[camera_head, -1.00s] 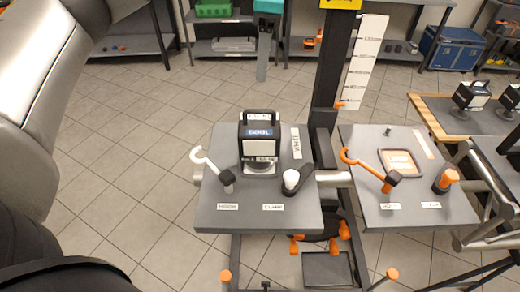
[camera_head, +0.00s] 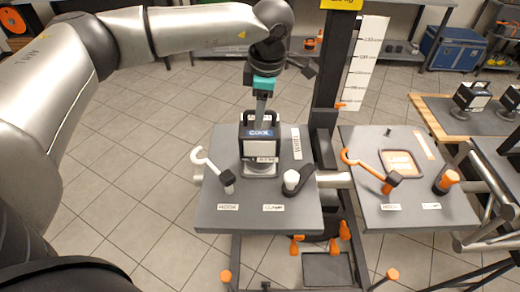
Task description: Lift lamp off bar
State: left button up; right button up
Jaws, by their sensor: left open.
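The lamp (camera_head: 261,149) is a black box with a pale front panel and a top handle, marked COOL. It stands upright on the grey left plate (camera_head: 222,217), which is mounted on a horizontal silver bar (camera_head: 334,180). My left gripper (camera_head: 261,124) points down at the lamp's top handle, with its teal band just above. It is open, and its fingers overlap the handle in the picture; contact cannot be told. A white hook (camera_head: 212,169) and a clamp with a white knob (camera_head: 291,181) flank the lamp. My right gripper is not in view.
A black upright post (camera_head: 328,80) with a white scale (camera_head: 367,60) stands right behind the plate. Two similar lamps stand on a bench farther right.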

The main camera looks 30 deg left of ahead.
pick_arm(q)
jog(key=shift+f, duration=0.3)
jog(key=shift+c, duration=0.4)
grip_shut()
jog(key=shift+r, duration=0.1)
dwell(0.7)
